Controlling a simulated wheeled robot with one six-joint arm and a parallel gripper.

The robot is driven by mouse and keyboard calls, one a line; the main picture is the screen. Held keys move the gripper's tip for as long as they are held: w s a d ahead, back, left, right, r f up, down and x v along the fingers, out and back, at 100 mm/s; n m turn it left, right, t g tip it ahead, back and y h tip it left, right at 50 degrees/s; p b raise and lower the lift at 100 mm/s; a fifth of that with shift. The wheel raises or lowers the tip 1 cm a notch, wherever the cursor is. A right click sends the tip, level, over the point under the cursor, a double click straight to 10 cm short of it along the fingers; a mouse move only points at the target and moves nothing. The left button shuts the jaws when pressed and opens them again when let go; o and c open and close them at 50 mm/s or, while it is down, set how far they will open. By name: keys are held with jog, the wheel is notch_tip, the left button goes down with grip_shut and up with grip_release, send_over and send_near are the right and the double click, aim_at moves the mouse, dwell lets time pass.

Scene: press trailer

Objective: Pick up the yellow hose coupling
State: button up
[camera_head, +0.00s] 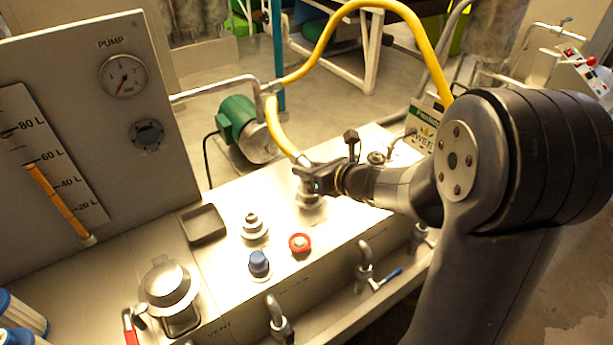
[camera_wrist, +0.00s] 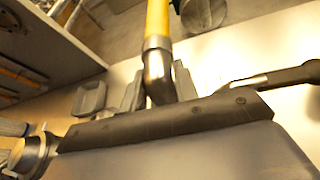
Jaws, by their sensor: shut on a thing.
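The yellow hose (camera_head: 318,50) arcs from the pump's pipe and from the far right, with one end running down to my gripper (camera_head: 308,180). Its metal coupling (camera_wrist: 157,75) shows in the wrist view between my two fingers (camera_wrist: 158,90), below the yellow hose end (camera_wrist: 157,20). My gripper is shut on the coupling. In the head view it is over a round metal fitting (camera_head: 309,198) on the bench top; whether the coupling touches that fitting is hidden by my gripper.
The steel bench (camera_head: 225,275) carries a red knob (camera_head: 299,243), a blue knob (camera_head: 259,264), a stepped metal fitting (camera_head: 253,226), a black tray (camera_head: 203,224) and a lidded glass pot (camera_head: 170,290). Taps (camera_head: 366,265) line its front. A green pump (camera_head: 240,122) stands behind. The gauge panel (camera_head: 75,110) rises left.

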grip_shut()
